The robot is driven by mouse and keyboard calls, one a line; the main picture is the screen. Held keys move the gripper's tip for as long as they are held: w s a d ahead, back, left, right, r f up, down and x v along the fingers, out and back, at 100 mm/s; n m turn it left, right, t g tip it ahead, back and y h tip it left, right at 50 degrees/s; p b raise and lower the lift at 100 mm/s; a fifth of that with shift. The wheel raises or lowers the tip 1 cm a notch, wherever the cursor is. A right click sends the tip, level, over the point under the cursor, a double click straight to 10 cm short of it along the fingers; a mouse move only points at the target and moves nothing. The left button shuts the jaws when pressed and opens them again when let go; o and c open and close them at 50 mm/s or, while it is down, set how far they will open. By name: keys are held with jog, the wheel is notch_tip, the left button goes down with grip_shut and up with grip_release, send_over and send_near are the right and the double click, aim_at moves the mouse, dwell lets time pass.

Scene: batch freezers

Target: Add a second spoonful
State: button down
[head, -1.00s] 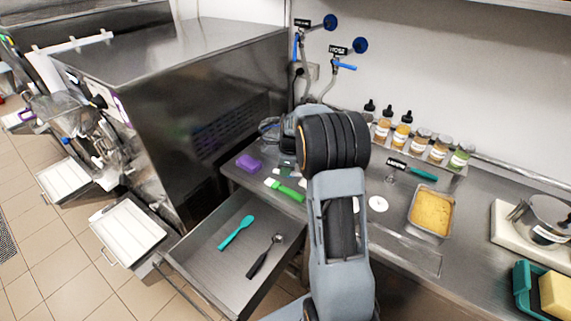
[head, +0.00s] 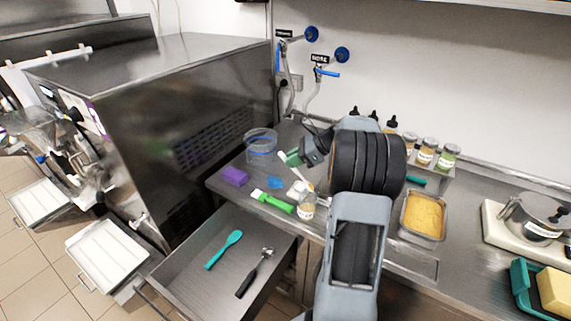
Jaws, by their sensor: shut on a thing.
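My gripper (head: 312,152) is over the left part of the counter, partly hidden by my own arm. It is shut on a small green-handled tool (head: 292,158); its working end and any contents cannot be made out. A clear round tub (head: 261,143) with a blue band stands at the back left of the counter, left of my gripper and apart from it. A small labelled jar (head: 307,207) stands near the counter's front edge, below my gripper. A blue piece (head: 274,182) and a white item (head: 297,189) lie near it.
A purple block (head: 234,176) and a bright green tool (head: 272,201) lie on the counter. A pan of yellow food (head: 423,216) and a jar rack (head: 440,172) are right of my arm.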

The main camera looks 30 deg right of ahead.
jog(key=shift+s+d+r+t+y+p, duration=0.3)
jog(key=shift+s+d+t+y, duration=0.25)
jog(key=shift+d+y, duration=0.3)
jog(key=shift+s+d+r+t+y+p, duration=0.15)
jog(key=shift+s+d+r+t+y, duration=0.25)
jog(key=shift+s+d+y, duration=0.35)
jog(key=shift+w+d, duration=0.15)
jog(key=shift+f+b, duration=0.2)
jog(key=shift+b, duration=0.5)
jog(key=shift+w+a+r, duration=0.1)
jog(key=shift+a+r, duration=0.1)
jog(key=shift+w+a+f, duration=0.1)
jog(key=shift+w+a, duration=0.05)
jog(key=shift+a, duration=0.05)
jog(key=w+a+f+g+h+p, duration=0.4)
jog(key=w+a+f+g+h, duration=0.1)
jog(key=h, duration=0.6)
jog(key=shift+w+a+f+g, duration=0.3)
jog(key=shift+a+f+g, duration=0.6)
jog(key=shift+a, duration=0.9)
jog(key=shift+r, duration=0.15)
